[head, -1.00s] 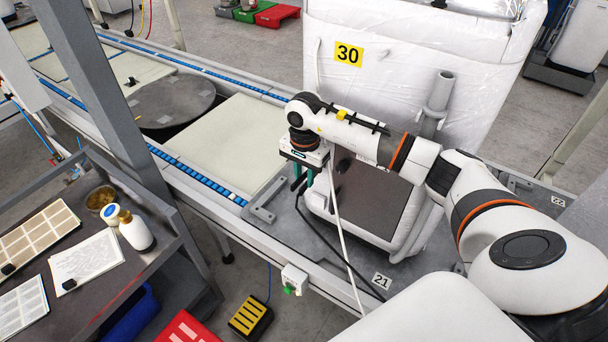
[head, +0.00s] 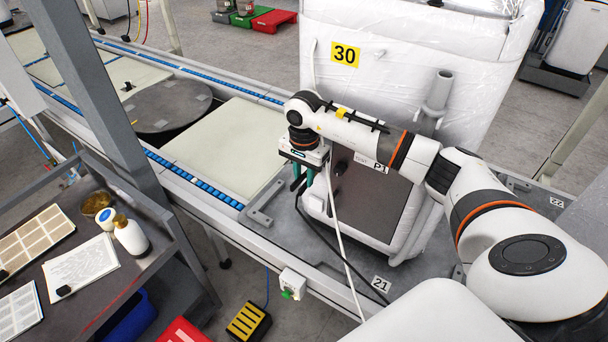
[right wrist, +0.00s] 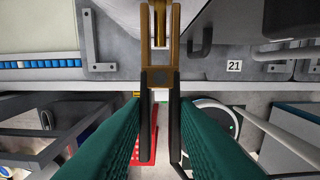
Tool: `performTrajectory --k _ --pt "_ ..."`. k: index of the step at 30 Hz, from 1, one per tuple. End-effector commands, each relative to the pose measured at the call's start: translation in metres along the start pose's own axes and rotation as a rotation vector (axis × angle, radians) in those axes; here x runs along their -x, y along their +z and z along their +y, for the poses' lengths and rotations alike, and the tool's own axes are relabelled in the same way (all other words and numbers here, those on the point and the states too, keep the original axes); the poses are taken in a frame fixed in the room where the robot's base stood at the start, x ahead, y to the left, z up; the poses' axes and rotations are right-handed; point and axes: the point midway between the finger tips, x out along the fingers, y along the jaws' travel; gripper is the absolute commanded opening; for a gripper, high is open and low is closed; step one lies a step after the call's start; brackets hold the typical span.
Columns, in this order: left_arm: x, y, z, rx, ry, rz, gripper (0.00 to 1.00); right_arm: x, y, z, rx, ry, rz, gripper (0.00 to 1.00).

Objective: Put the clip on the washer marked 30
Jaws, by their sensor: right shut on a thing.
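The washer marked 30 is a tall white, plastic-wrapped body (head: 420,55) with a yellow sign reading 30 (head: 345,54). A dark panel (head: 372,205) is on its lower front. My right gripper (head: 302,186) points down just left of that panel, in front of the washer. In the right wrist view its green fingers (right wrist: 160,105) are shut on a clip (right wrist: 161,78) with brown jaws and dark handles. The clip's jaws point to the top of that view, by a brass-coloured part (right wrist: 159,28); whether they touch it I cannot tell. My left gripper is not in view.
A white cable and a black cable (head: 335,253) hang below my right gripper. A grey metal deck marked 21 (head: 380,284) surrounds the washer's foot. A conveyor with blue rollers (head: 190,178) is at left.

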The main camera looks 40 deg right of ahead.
Motion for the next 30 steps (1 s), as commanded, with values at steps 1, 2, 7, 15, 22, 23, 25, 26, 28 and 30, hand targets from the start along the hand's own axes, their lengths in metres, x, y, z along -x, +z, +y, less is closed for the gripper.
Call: performTrajectory --k 1,2,7,15,22,23,25,26,28,30 --pt "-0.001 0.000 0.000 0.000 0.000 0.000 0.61 0.000 0.000 0.000 0.000 0.001 -0.001 0.09" --pt "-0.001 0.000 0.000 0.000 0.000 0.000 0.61 0.000 0.000 0.000 0.000 0.001 0.000 0.09" --pt "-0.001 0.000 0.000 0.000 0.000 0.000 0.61 0.000 0.000 0.000 0.000 0.001 0.000 0.27" --pt "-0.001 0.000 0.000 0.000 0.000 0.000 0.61 0.000 0.000 0.000 0.000 0.001 0.000 0.51" --pt "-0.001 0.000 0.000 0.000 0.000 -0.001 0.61 0.000 0.000 0.000 0.000 0.000 0.000 0.51" --pt "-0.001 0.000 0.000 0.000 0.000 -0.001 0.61 0.000 0.000 0.000 0.000 0.000 0.000 0.51" --pt "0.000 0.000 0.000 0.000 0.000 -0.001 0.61 0.000 0.000 0.000 0.000 0.000 0.000 0.51" --pt "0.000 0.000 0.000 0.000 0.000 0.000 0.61 0.001 0.000 0.000 0.000 0.000 0.000 0.51" --pt "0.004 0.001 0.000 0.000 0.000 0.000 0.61 0.002 0.000 0.000 0.000 0.000 0.001 0.51" --pt "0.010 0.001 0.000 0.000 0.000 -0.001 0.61 0.003 -0.004 0.000 0.003 -0.001 0.003 0.51"
